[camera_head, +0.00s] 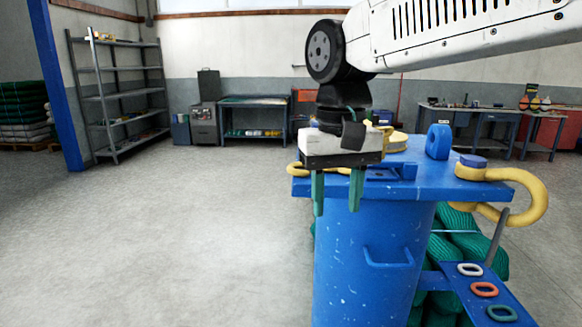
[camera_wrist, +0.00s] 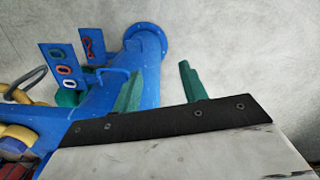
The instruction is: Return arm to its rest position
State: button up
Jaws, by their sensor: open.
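My gripper (camera_head: 338,192) points down with its two green fingers apart and nothing between them. In the head view it hangs in front of the left part of the blue stand's top plate (camera_head: 462,189). My white arm (camera_head: 470,32) reaches in from the upper right, and its dark wrist joint is above the gripper. In the wrist view the gripper (camera_wrist: 160,84) is also open and empty, with the blue stand (camera_wrist: 103,103) behind and left of it. Whether the fingers touch the stand cannot be told.
Yellow shackles lie on the stand, one large at right (camera_head: 530,195). A side shelf (camera_head: 470,300) holds coloured links (camera_head: 484,289). Green netting (camera_head: 455,240) lies behind the stand. The floor at left (camera_head: 180,240) is free. Shelving (camera_head: 118,95) and benches stand farther back.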

jog(key=s+d+f+m, duration=0.1)
jog(key=s+d+f, duration=0.4)
jog(key=s+d, duration=0.3)
jog(key=s+d+f+m+t, duration=0.1)
jog(key=s+d+f, duration=0.4)
jog(key=s+d, duration=0.3)
jog(key=d, duration=0.3)
jog(key=shift+s+d+f+t, duration=0.3)
jog(key=shift+s+f, duration=0.05)
